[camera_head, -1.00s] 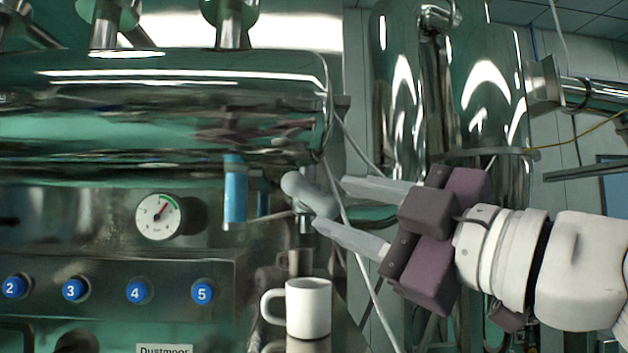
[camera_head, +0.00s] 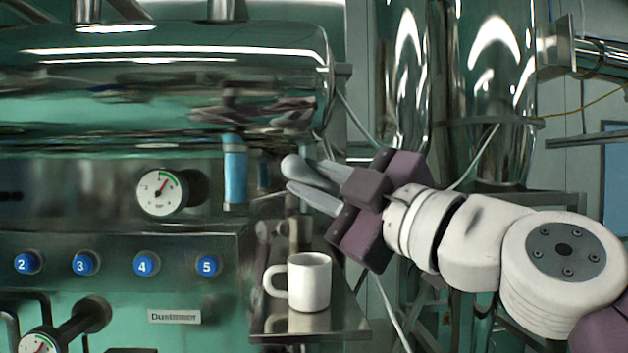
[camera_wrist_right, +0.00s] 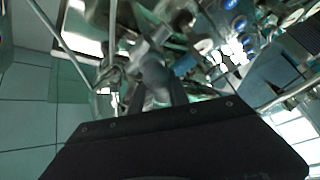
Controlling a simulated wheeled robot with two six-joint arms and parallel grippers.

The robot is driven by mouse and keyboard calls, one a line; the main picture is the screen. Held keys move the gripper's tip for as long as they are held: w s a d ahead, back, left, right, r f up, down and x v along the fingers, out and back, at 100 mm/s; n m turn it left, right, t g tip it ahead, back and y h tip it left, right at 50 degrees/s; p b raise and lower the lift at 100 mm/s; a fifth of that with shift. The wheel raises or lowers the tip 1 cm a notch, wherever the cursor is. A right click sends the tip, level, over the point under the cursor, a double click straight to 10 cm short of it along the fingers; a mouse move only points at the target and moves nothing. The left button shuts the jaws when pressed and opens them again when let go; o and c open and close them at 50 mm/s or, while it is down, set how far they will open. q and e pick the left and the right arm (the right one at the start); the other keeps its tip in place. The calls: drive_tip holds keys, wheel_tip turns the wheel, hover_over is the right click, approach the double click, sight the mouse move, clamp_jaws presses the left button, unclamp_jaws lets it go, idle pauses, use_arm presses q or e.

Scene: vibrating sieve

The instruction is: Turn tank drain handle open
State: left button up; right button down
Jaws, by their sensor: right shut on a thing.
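The grey drain handle (camera_head: 296,168) sits at the right end of the steel tank (camera_head: 170,75), just right of a blue lever (camera_head: 235,178). My right gripper (camera_head: 304,180) comes in from the right, with its two light fingers on either side of the handle, shut on it. The handle's far end sticks out to the left past the fingertips. In the right wrist view the grey handle (camera_wrist_right: 155,78) lies between the fingers, partly hidden and blurred. My left gripper is not in view.
A white mug (camera_head: 310,282) stands on a small steel shelf (camera_head: 350,322) below the gripper. A panel with blue numbered buttons (camera_head: 143,263) and a pressure gauge (camera_head: 160,191) is at the left. Tall steel vessels (camera_head: 490,90) stand behind my right arm.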

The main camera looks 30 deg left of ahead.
drive_tip(key=shift+s+f+m+t+y+b, duration=0.15)
drive_tip(key=shift+m+t+y+b, duration=0.15)
drive_tip(key=shift+m+t+b, duration=0.6)
drive_tip(key=shift+w+f+m+t+y+b, duration=0.15)
drive_tip(key=shift+m+t+y+b, duration=0.2)
drive_tip(key=shift+m+b, duration=1.05)
drive_tip(key=shift+s+r+m+t+b, duration=0.15)
drive_tip(key=shift+m+t+b, duration=0.65)
drive_tip(key=shift+b, duration=0.15)
drive_tip(key=shift+r+m+t, duration=0.1)
drive_tip(key=shift+m+t, duration=0.35)
drive_tip(key=shift+m, duration=0.25)
drive_tip(key=shift+r+m+t, duration=0.1)
drive_tip(key=shift+m+t, duration=0.5)
drive_tip(key=m+t, duration=0.1)
drive_tip(key=m, duration=0.1)
drive_tip(key=m+t+h+p, duration=0.1)
drive_tip(key=shift+r+m+t+p, duration=0.2)
drive_tip(key=shift+m+t+p, duration=0.1)
drive_tip(key=shift+m, duration=0.1)
drive_tip(key=shift+m+t+h+p, duration=0.45)
drive_tip(key=shift+m+t+h, duration=0.55)
drive_tip(key=shift+m, duration=0.6)
drive_tip(key=shift+f+m+t, duration=0.1)
drive_tip(key=shift+m+t, duration=0.4)
